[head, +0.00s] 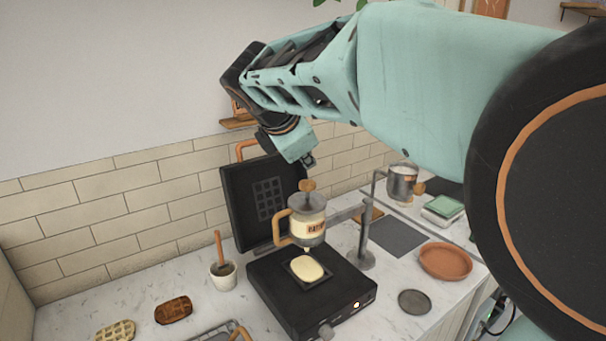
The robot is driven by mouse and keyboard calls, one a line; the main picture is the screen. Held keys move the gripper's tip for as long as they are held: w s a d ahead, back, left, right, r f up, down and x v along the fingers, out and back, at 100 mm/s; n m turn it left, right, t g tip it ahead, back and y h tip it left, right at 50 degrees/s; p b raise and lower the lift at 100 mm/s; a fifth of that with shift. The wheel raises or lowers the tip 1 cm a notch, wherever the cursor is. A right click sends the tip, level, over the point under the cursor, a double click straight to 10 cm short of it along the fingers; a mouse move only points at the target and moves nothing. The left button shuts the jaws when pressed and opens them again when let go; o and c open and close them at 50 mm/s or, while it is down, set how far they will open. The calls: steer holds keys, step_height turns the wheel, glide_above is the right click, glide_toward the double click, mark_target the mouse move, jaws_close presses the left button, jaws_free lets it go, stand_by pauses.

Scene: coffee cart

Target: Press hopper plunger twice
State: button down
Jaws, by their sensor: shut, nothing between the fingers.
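The batter hopper (308,226) is a clear and grey vessel with a wooden handle on its left, held by a grey stand arm. Its plunger has a wooden knob (309,185) on top. My gripper (309,162) is shut and empty, pointing down just above the knob; whether it touches the knob I cannot tell. Below the hopper spout is the open black waffle iron (268,274), with pale batter (307,268) on its lower plate. Its lid (262,199) stands upright behind.
A terracotta plate (446,262), a dark disc (414,302) and a steel pot (402,183) are to the right. The tiled wall is close behind.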

mark_target(307, 183)
step_height(307, 183, up, 4)
steer(key=p, duration=0.2)
steer(key=shift+f+p, duration=0.2)
steer(key=shift+p, duration=0.1)
steer(key=shift+f, duration=0.1)
